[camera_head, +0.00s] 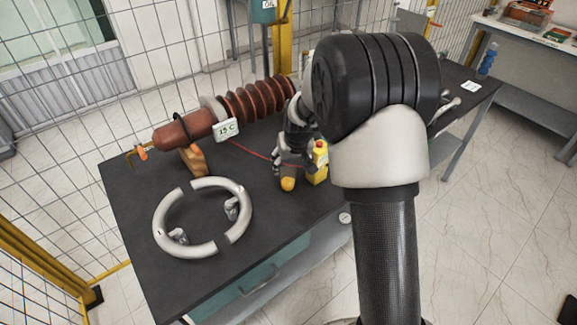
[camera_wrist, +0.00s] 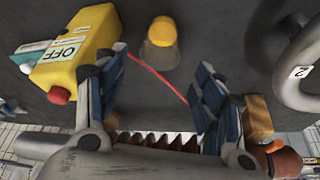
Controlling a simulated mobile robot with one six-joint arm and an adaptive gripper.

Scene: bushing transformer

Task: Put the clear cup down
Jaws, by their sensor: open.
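The clear cup (camera_wrist: 159,54) shows in the wrist view with a rounded yellow-orange top. It appears to stand on the dark table top (camera_head: 290,215), just past my fingertips and apart from both fingers. In the head view its yellow-orange part (camera_head: 288,184) shows just below my gripper (camera_head: 291,166), and the clear wall is hard to make out. My gripper is open in the wrist view (camera_wrist: 162,62), with nothing between its pads.
A yellow box (camera_head: 320,162) with an OFF label stands close beside the cup. A brown ribbed bushing (camera_head: 258,100) lies along the table's back. A grey split ring (camera_head: 160,222) lies at the left. A red line (camera_wrist: 158,78) crosses the table near the cup.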

